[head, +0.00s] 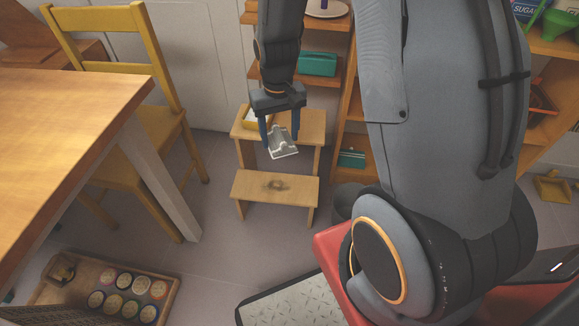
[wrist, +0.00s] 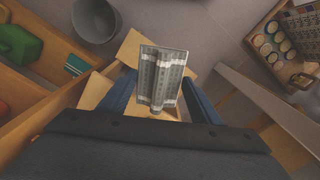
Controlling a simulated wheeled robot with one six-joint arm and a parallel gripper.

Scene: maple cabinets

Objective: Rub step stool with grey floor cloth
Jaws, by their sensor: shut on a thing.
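The wooden step stool (head: 250,189) stands on the floor in the middle of the head view. Its lower step has a dark smudge (head: 277,185). My gripper (head: 280,133) is shut on the grey floor cloth (head: 284,146) and holds it in front of the upper step, above the lower one. The cloth is grey with pale bands and hangs between the blue fingers; it also shows in the wrist view (wrist: 163,75). The cloth looks apart from the smudge. In the wrist view, part of the stool (wrist: 128,48) shows behind the cloth and fingers.
A shelf (head: 345,130) stands behind and right. A yellow chair (head: 160,120) and table (head: 70,105) are at left. A wooden tray with several jars (head: 127,282) lies on the floor. A grey bin (wrist: 97,20) is near the stool.

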